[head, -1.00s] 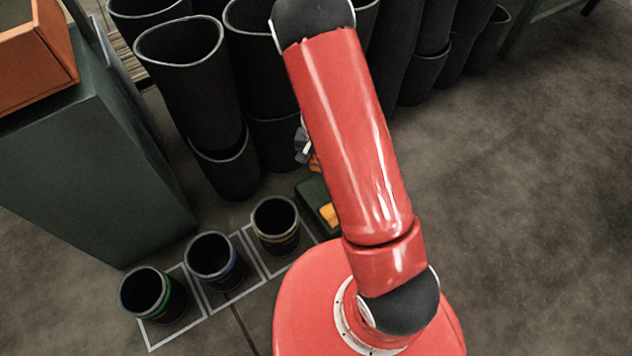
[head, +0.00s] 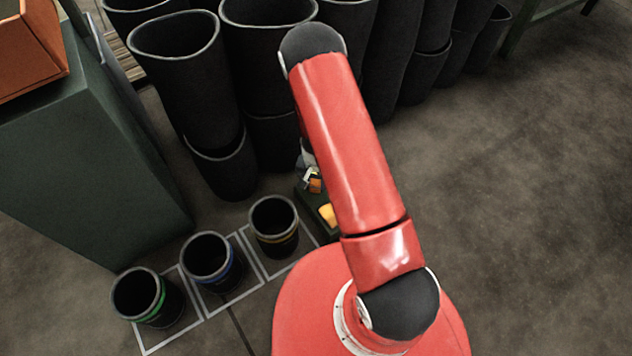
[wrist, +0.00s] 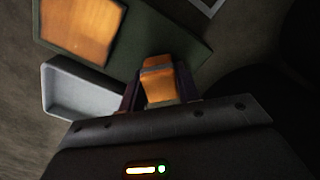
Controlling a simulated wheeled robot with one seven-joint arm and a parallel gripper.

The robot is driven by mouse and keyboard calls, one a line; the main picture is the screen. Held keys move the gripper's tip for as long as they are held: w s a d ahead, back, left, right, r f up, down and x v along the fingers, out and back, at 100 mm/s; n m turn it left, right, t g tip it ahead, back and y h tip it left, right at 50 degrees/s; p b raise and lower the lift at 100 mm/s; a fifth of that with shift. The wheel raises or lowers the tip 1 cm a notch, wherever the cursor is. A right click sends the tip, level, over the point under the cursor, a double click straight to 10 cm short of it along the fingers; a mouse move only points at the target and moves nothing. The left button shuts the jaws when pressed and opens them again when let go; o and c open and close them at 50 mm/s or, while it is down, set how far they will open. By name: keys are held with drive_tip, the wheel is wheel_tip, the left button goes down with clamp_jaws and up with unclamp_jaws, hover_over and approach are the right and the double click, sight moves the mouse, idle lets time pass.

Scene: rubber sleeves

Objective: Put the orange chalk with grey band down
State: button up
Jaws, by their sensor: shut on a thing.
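The orange chalk with a grey band (wrist: 158,80) is between the two dark fingers of my gripper (wrist: 160,92) in the wrist view, its orange end pointing away from the palm. In the head view my gripper (head: 310,178) shows beside my red arm, with a bit of the orange chalk (head: 316,186) at its tip. It is over or close to a dark green stand (head: 312,206); I cannot tell whether the chalk touches it. The stand also shows in the wrist view (wrist: 195,45). My arm hides part of the stand.
An orange-yellow piece (head: 328,214) lies on the green stand. A pale grey open tray (wrist: 85,92) shows in the wrist view. Three black sleeves with green (head: 150,300), blue (head: 212,262) and yellow (head: 274,230) bands stand in white floor squares. Tall black sleeves (head: 185,85) crowd behind. Floor at right is clear.

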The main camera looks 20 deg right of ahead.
drive_tip(key=shift+f, duration=0.15)
drive_tip(key=o, duration=0.9)
drive_tip(key=shift+o, duration=0.2)
